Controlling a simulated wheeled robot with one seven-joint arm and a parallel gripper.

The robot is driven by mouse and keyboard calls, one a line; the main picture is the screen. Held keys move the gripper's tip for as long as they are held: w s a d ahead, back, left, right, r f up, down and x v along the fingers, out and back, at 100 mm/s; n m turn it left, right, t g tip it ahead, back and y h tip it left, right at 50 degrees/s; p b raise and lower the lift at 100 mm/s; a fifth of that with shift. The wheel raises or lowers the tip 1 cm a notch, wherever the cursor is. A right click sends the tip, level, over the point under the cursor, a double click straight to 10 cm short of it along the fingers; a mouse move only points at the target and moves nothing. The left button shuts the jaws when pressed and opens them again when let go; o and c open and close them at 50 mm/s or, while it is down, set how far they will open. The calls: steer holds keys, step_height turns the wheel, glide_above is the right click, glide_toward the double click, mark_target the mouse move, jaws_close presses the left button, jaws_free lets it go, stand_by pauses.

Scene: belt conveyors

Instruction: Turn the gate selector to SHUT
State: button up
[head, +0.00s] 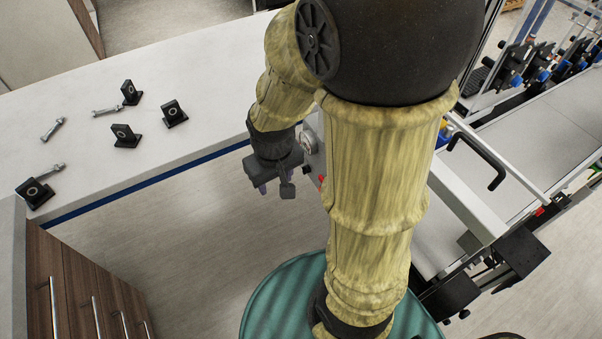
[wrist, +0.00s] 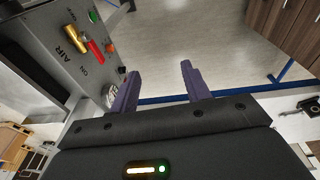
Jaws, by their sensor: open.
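My gripper (head: 274,186) hangs below my bent forearm in the head view, beside a control panel (head: 315,160) that my arm largely hides. In the wrist view my gripper's (wrist: 160,70) two purple fingers are apart with nothing between them. The grey panel (wrist: 62,67) stands to their left, marked AIR and ON. It carries a brass valve with a red lever (wrist: 95,50), a green part (wrist: 94,16), a red part (wrist: 110,47) and a round white dial (wrist: 110,95) close to the left finger. I cannot make out a gate selector or its setting.
A white bench (head: 200,75) with several black blocks and bolts is at the left. A wooden drawer cabinet (head: 75,285) stands at lower left. A conveyor (head: 545,130) runs at the right. Open floor (head: 190,230) lies between bench and gripper.

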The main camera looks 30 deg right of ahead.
mark_target(306, 170)
steer(key=w+d+f+n+g+h+b, duration=0.1)
steer(key=w+f+n+g+h+b, duration=0.3)
steer(key=f, duration=0.7)
steer(key=w+d+f+n+g+h+b, duration=0.1)
steer(key=w+f+n+h+b, duration=0.5)
steer(key=f, duration=0.5)
steer(key=w+a+f+n+t+h+b, duration=0.3)
steer(key=w+a+f+n+h+b, duration=0.1)
steer(key=w+f+n+h+b, duration=0.1)
steer(key=w+f+n+h, duration=0.1)
steer(key=w+n+h, duration=0.1)
steer(key=shift+w+f+t+h, duration=0.15)
steer(key=shift+f+t+h, duration=0.15)
steer(key=shift+t+h, duration=0.1)
steer(key=d, duration=1.7)
steer(key=shift+w+d, duration=0.2)
steer(key=shift+w, duration=0.1)
